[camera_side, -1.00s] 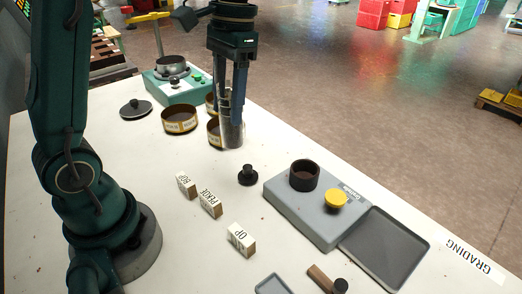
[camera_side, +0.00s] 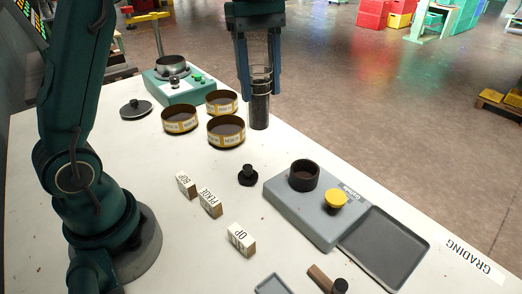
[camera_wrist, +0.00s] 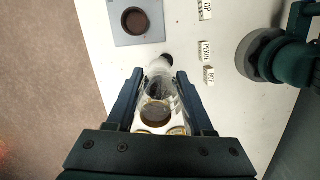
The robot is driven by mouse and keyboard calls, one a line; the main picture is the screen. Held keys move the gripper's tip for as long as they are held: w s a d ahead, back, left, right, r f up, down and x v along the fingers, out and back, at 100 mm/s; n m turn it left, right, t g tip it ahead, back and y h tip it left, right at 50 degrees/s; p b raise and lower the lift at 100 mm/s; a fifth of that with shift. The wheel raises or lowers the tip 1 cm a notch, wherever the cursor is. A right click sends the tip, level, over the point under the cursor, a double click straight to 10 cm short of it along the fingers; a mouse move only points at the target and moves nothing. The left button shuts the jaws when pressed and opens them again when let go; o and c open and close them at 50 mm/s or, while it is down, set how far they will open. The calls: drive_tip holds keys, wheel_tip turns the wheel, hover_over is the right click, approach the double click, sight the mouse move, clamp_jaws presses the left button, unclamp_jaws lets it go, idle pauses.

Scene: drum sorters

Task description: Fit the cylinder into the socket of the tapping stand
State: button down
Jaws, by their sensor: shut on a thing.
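The clear cylinder (camera_side: 260,108), part filled with dark grains, is upright between the fingers of my gripper (camera_side: 259,92). My gripper is shut on it and holds it near the far edge of the white table, right of the sieves. In the wrist view the cylinder (camera_wrist: 158,100) shows between the two fingers (camera_wrist: 160,88). The tapping stand (camera_side: 300,214) is a grey box with a dark round socket (camera_side: 305,174) on top and a yellow button (camera_side: 336,198). The socket looks empty. The stand also shows at the top of the wrist view (camera_wrist: 115,30).
Brass sieves (camera_side: 226,131) stand left of the cylinder. A black stopper (camera_side: 248,175) stands between them and the stand. Labelled blocks (camera_side: 210,202) lie left of the stand. A grey tray (camera_side: 385,248) adjoins its right side. A mallet (camera_side: 328,280) lies in front.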

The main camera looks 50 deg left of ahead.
drive_tip(key=w+d+n+t, duration=0.1)
drive_tip(key=w+d+n, duration=0.3)
drive_tip(key=d+n, duration=0.4)
drive_tip(key=shift+w+d+r, duration=0.25)
drive_tip(key=shift+w+d, duration=0.05)
drive_tip(key=shift+w, duration=0.05)
drive_tip(key=shift+f, duration=0.15)
drive_tip(key=shift+f, duration=2.75)
drive_tip(key=shift+f, duration=2.05)
drive_tip(key=shift+c, duration=1)
unclamp_jaws()
